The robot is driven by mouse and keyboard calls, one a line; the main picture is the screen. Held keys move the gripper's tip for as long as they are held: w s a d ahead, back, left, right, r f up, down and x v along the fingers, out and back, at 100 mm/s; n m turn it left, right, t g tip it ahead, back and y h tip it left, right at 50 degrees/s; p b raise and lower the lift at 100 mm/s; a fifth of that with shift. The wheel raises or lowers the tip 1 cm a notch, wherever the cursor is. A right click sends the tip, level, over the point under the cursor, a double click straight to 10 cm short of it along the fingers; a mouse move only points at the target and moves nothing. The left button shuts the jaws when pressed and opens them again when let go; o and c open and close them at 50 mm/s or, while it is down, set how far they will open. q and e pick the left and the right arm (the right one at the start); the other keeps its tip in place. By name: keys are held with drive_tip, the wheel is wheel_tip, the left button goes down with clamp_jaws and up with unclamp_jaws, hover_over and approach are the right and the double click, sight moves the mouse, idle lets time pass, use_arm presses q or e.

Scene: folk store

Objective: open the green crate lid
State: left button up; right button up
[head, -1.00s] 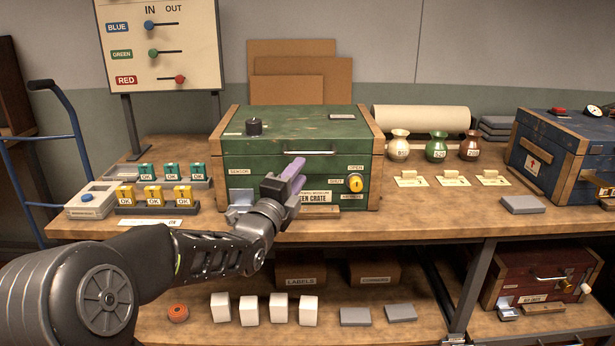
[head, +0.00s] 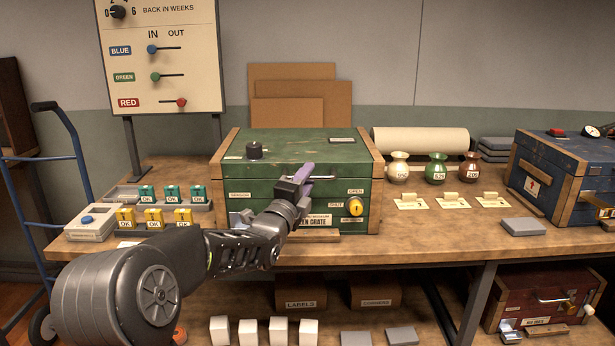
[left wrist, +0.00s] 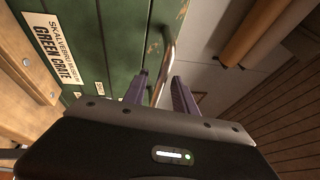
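The green crate (head: 330,155) stands on the workbench with its green lid shut. A silver bar handle (head: 322,177) runs along the lid's front edge. My left gripper (head: 303,172) is in front of the crate at the handle and partly hides it. In the left wrist view its two purple fingers (left wrist: 159,82) are apart, with the handle (left wrist: 168,50) running between them. I cannot tell whether they touch it. A yellow round lock (head: 355,207) is on the crate's front at the right. My right gripper is in neither view.
A black knob (head: 254,150) sits on the lid. Left of the crate are trays with green and yellow OK blocks (head: 154,218). Right of it stand several small vases (head: 437,167) and a blue crate (head: 560,170). The bench front is mostly clear.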

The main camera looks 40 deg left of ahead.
use_arm(q)
drive_tip(key=shift+w+a, duration=0.1)
drive_tip(key=shift+w, duration=0.25)
drive_tip(key=shift+c, duration=0.5)
clamp_jaws()
idle(0.8)
